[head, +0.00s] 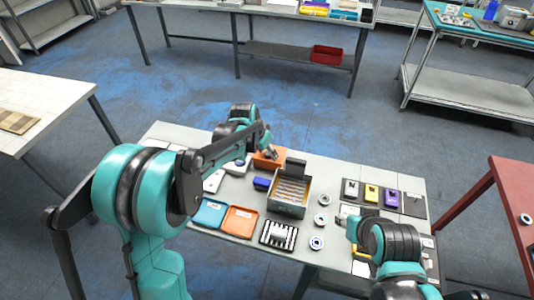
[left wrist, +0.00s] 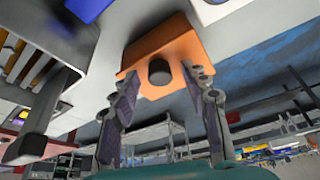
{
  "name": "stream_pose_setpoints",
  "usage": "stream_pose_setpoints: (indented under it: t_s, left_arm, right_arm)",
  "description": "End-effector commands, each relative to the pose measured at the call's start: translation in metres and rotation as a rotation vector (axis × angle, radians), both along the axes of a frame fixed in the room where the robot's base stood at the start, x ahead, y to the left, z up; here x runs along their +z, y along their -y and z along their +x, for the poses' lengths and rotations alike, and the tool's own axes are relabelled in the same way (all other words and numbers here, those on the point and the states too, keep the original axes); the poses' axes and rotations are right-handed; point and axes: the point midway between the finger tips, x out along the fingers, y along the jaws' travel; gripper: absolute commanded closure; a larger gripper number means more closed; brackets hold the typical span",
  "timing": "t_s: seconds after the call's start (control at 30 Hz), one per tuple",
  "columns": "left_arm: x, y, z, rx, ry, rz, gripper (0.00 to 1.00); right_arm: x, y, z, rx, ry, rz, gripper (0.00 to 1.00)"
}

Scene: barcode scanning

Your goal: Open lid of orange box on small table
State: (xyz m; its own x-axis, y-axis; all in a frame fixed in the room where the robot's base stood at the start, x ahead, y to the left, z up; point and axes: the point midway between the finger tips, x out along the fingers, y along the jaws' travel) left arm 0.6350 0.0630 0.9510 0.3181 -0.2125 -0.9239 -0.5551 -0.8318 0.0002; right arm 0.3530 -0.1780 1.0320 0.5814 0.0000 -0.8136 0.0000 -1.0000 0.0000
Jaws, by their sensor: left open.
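The orange box (head: 266,161) stands at the back of the small table (head: 333,172), partly hidden by my left gripper. In the left wrist view, the orange box (left wrist: 180,45) has a short dark round knob (left wrist: 160,72) on the face toward the gripper. My left gripper (head: 270,152) is at the box. In its wrist view the left gripper (left wrist: 158,84) is open, with its fingers spread on either side of the knob and close to the box. I see no gap at the lid. My right arm is at the table's right front; its gripper's jaws are not clear.
A grey bin (head: 290,211) with an upright dark lid stands right of the orange box. Teal (head: 209,213) and orange trays (head: 240,221) lie in front. Several small devices and rings fill the right side.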

Motion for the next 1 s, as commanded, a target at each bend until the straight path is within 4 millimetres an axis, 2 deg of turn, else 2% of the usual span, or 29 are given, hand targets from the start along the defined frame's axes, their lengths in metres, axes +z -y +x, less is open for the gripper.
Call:
stream_pose_setpoints:
  t_s: [0.23, 0.27, 0.4, 0.43, 0.77, 1.0]
  left_arm:
    - [-0.001, 0.0, 0.001, 0.0, 0.0, 0.0, 0.54]
    - [-0.001, 0.0, 0.001, 0.0, 0.0, 0.0, 0.57]
    - [-0.001, 0.0, 0.001, 0.0, 0.0, 0.0, 0.94]
    - [-0.001, 0.0, 0.001, 0.0, 0.0, 0.0, 1.0]
    - [0.002, 0.001, 0.002, 0.0, -0.024, 0.004, 1.0]
    - [0.011, 0.002, 0.008, 0.0, -0.138, 0.028, 1.0]
  right_arm:
    - [0.0, 0.0, 0.0, 0.0, 0.0, 0.0, 0.6]
    - [0.0, 0.0, 0.0, 0.0, 0.0, 0.0, 0.6]
    - [0.0, 0.0, 0.0, 0.0, 0.0, 0.0, 0.6]
    - [0.0, 0.0, 0.0, 0.0, 0.0, 0.0, 0.6]
    - [0.003, 0.0, 0.0, 0.0, 0.0, 0.0, 0.6]
    - [0.018, 0.0, 0.0, 0.0, 0.0, 0.0, 0.6]
